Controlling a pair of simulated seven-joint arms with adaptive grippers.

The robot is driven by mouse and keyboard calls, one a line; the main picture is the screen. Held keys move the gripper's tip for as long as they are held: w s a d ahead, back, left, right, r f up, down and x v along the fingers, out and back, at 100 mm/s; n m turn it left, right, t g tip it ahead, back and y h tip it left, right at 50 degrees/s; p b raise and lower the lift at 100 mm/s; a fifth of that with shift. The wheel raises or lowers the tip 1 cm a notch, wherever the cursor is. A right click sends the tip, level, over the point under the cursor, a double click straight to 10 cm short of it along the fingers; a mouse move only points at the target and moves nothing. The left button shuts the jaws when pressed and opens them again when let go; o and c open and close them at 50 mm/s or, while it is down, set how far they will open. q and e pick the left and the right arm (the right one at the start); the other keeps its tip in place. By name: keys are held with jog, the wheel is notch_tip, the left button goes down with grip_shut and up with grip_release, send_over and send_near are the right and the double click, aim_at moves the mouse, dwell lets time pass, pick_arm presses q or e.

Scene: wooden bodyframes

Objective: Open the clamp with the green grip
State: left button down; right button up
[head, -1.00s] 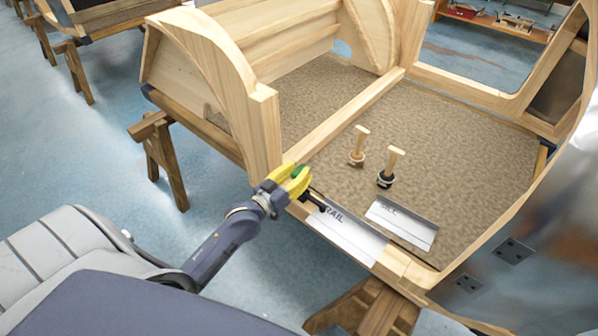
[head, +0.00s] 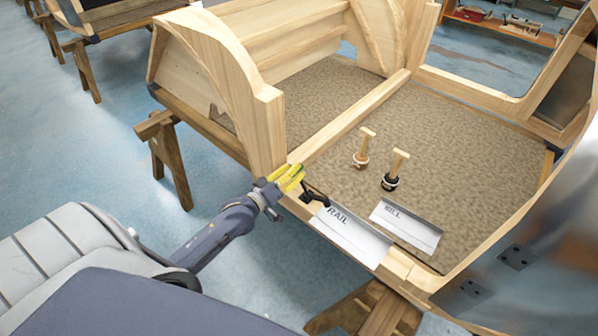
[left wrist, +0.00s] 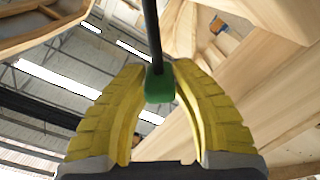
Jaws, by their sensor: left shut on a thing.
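The clamp (head: 315,195) is black and sits on the wooden rail at the near edge of the bodyframe, beside the RAIL plate. Its green grip (left wrist: 160,85) shows in the left wrist view at the end of a black bar (left wrist: 152,35). My left gripper (head: 292,177) has yellow ridged fingers. In the left wrist view the left gripper (left wrist: 160,90) is shut on the green grip, with a finger on each side. In the head view the fingers hide most of the grip. My right gripper is in neither view.
A RAIL plate (head: 350,238) and a SILL plate (head: 406,226) lie right of the clamp. Two wooden-handled tools, one light (head: 362,150) and one with a black base (head: 395,170), stand on the brown floor panel. An arched wooden side (head: 268,130) rises close behind my left gripper.

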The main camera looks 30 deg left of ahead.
pick_arm(q)
jog(key=shift+w+a, duration=0.1)
jog(key=shift+a, duration=0.1)
jog(key=c, duration=1.1)
grip_release()
jog(key=shift+f, duration=0.1)
jog(key=s, duration=0.4)
jog(key=s+a, duration=0.1)
jog(key=s, duration=0.3)
jog(key=s+a, duration=0.1)
jog(key=s, duration=0.2)
jog(key=shift+s+a, duration=0.15)
jog(key=shift+s, duration=0.25)
